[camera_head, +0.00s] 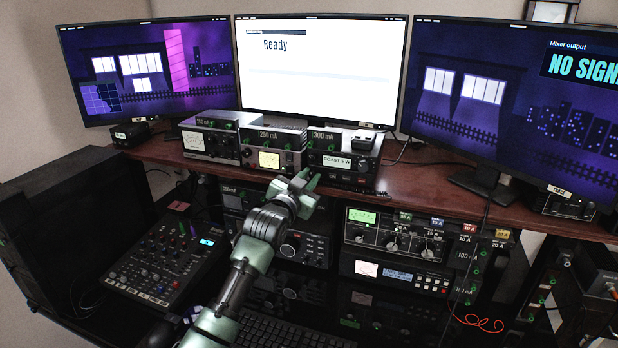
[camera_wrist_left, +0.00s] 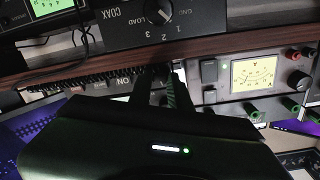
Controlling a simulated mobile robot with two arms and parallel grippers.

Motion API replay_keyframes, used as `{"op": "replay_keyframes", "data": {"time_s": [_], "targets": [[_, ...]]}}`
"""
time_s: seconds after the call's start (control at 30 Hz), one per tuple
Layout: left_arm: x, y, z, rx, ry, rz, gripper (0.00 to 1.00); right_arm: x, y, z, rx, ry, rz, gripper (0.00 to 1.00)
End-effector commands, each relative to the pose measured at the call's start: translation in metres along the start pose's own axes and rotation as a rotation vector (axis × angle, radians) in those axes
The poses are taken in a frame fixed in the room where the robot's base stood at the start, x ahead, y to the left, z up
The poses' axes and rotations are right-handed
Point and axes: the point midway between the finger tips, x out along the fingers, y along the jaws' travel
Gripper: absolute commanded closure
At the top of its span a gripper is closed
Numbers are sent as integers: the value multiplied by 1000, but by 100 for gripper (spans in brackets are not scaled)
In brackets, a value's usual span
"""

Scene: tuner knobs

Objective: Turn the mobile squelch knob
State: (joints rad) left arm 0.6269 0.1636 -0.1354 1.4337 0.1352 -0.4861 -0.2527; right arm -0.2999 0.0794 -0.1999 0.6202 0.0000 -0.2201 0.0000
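The radio with the lit "COAST 5 W" display (camera_head: 337,162) stands at the right end of the row of units on the wooden shelf. Its small knobs are too small to tell apart, so I cannot single out the squelch knob. My left gripper (camera_head: 303,180) is just in front of the shelf edge, by the radio's lower left. In the left wrist view its two dark fingers (camera_wrist_left: 160,88) stand apart with a narrow gap. I see nothing held between them. My right gripper is not in view.
Power supplies with meters (camera_head: 268,159) stand left of the radio. The wooden shelf edge (camera_wrist_left: 220,43) crosses the left wrist view. Below the shelf are a tuner with a green meter (camera_head: 362,216) and other units. A mixer (camera_head: 165,262) stands lower left.

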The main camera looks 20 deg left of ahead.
Motion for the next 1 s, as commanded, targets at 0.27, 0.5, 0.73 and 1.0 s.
{"op": "replay_keyframes", "data": {"time_s": [0.27,0.5,0.73,1.0], "targets": [[0,0,0,-3,0,1,73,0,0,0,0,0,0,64],[-13,1,2,-3,0,0,73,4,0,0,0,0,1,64],[-51,1,2,-1,1,1,73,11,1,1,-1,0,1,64],[-77,0,1,-1,0,0,73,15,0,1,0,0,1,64]]}}
